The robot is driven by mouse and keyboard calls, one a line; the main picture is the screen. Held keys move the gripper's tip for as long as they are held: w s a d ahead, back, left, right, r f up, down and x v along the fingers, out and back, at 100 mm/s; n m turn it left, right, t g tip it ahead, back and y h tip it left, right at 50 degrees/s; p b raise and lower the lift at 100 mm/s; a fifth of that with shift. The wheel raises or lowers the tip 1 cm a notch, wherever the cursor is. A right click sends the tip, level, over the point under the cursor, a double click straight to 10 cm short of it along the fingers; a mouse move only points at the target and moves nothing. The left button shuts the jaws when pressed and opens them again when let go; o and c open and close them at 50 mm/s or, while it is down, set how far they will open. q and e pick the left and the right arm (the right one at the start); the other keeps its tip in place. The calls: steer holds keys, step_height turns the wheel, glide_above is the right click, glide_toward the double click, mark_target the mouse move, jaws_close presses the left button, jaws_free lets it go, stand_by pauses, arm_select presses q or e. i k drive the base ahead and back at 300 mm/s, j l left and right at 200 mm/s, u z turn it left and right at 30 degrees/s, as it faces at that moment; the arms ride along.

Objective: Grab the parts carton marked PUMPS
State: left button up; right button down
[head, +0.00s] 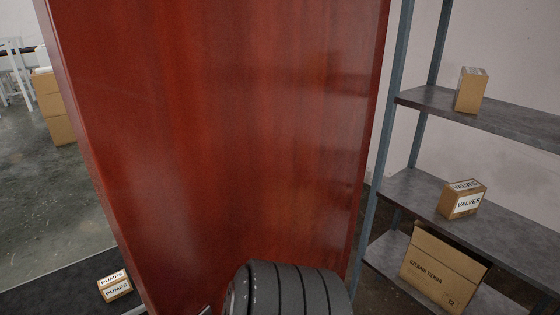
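The small cardboard parts carton marked PUMPS (116,288) is low at the left in the head view. It rests on a dark mat or surface (52,290), just left of a tall red panel (220,130). Its white labels face up and toward me and read PUMPS. Neither of my grippers shows in the head view, so I cannot see how they stand relative to the carton.
A grey metal shelf (500,133) at right holds a VALVES carton (463,202), a carton with an unreadable label (470,92) and a larger box (440,272). A dark ribbed rounded shape (295,290) fills the bottom middle. Grey floor (45,195) is open at left.

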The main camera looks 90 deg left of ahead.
mark_target(116, 285)
steer(key=k+u, duration=0.15)
steer(key=u, duration=1.95)
